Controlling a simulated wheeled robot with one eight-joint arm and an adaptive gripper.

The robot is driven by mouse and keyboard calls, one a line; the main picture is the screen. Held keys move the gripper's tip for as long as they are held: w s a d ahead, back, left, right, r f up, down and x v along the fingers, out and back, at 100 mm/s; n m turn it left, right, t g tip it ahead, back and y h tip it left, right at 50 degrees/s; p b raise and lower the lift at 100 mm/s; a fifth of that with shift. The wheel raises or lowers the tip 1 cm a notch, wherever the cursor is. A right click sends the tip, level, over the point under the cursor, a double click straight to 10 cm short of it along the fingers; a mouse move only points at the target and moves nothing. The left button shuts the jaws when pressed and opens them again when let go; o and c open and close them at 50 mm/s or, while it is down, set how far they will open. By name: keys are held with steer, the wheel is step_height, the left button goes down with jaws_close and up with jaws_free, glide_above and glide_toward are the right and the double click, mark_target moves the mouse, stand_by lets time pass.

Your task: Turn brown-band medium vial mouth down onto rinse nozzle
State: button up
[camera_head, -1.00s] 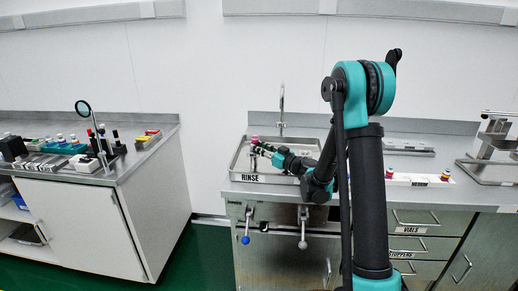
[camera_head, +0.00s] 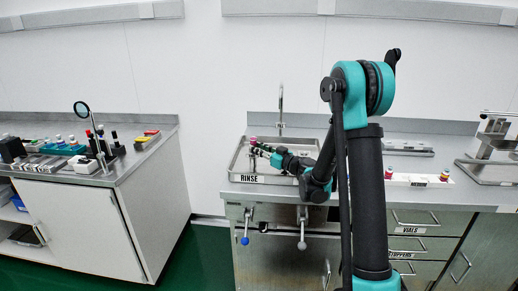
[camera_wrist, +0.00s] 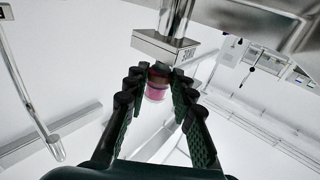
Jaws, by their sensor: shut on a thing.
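In the wrist view my gripper (camera_wrist: 156,84) is shut on the vial (camera_wrist: 157,92), which has a pink part and a dark brownish band between the fingertips. The wrist view looks upside down, with the tap hanging downward. The vial's brown end faces a metal block with a small label (camera_wrist: 165,45); whether they touch I cannot tell. Which end is the mouth is also unclear. In the head view my gripper (camera_head: 262,149) is over the left part of the rinse basin (camera_head: 262,179), with the pink of the vial (camera_head: 253,141) at its tip. No nozzle tip shows clearly.
A tall tap (camera_head: 281,105) stands behind the basin. A white rack with several vials (camera_head: 415,180) lies right of my arm. A metal stand (camera_head: 492,150) is at far right. The left bench (camera_head: 85,180) holds several small items, across a floor gap.

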steer(key=shift+a+f, duration=0.15)
steer(key=shift+a, duration=0.3)
steer(key=o, duration=0.9)
steer(key=o, duration=0.3)
